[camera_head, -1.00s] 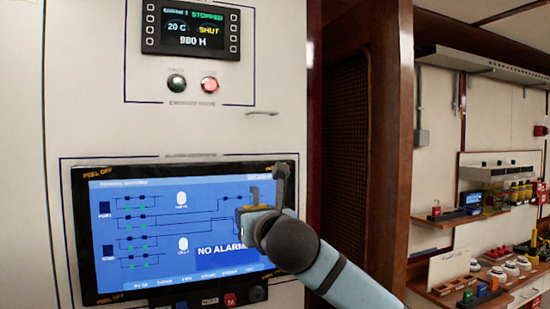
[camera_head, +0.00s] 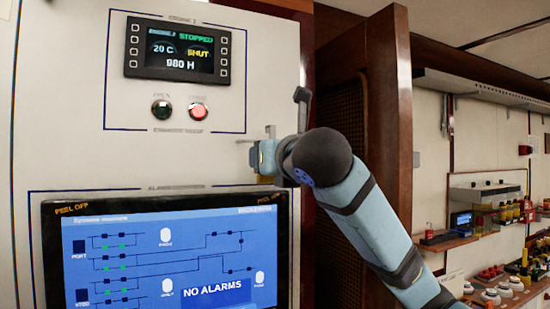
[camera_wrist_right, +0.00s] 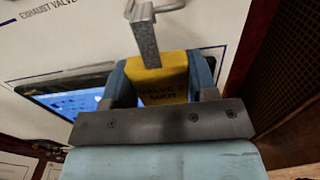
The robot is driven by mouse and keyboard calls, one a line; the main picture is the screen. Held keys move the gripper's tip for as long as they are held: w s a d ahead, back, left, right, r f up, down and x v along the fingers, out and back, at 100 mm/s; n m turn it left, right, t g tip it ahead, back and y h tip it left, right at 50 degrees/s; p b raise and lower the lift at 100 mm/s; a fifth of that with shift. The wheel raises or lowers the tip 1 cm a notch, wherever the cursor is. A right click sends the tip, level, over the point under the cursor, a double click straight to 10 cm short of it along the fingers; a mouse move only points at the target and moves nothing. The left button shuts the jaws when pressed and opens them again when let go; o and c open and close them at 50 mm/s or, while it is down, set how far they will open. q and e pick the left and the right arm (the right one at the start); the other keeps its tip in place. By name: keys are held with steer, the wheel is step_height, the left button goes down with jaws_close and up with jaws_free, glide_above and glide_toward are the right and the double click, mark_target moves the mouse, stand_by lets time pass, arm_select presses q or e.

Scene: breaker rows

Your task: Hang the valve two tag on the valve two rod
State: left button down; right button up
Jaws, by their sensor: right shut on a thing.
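My right gripper (camera_head: 264,158) is shut on the yellow valve two tag (camera_wrist_right: 164,84), whose face reads VALVE 2. The tag also shows as a small yellow patch in the head view (camera_head: 254,158). A grey metal hanger (camera_wrist_right: 146,42) stands up from the tag's top. The thin metal rod (camera_wrist_right: 166,6) crosses the top of the wrist view, close by the hanger's upper end. In the head view the rod (camera_head: 243,141) shows just left of the hanger. I cannot tell whether hanger and rod touch. My left gripper is not in view.
The white panel wall carries an engine display (camera_head: 178,50), a dark button (camera_head: 161,109), a red button (camera_head: 198,111) and a large blue alarm screen (camera_head: 160,255). A brown wooden post (camera_head: 388,120) stands right of the panel. Shelves with small items are further right.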

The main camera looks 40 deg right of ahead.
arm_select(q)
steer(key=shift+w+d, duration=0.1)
arm_select(e)
steer(key=f+x, duration=0.1)
steer(key=x, duration=0.5)
steer(key=shift+w, duration=0.2)
steer(key=shift+f, duration=0.1)
stand_by(0.3)
steer(key=o, duration=1)
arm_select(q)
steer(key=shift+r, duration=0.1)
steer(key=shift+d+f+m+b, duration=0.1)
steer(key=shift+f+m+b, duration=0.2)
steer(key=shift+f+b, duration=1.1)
arm_select(e)
steer(key=v, duration=1.3)
steer(key=shift+s, duration=0.4)
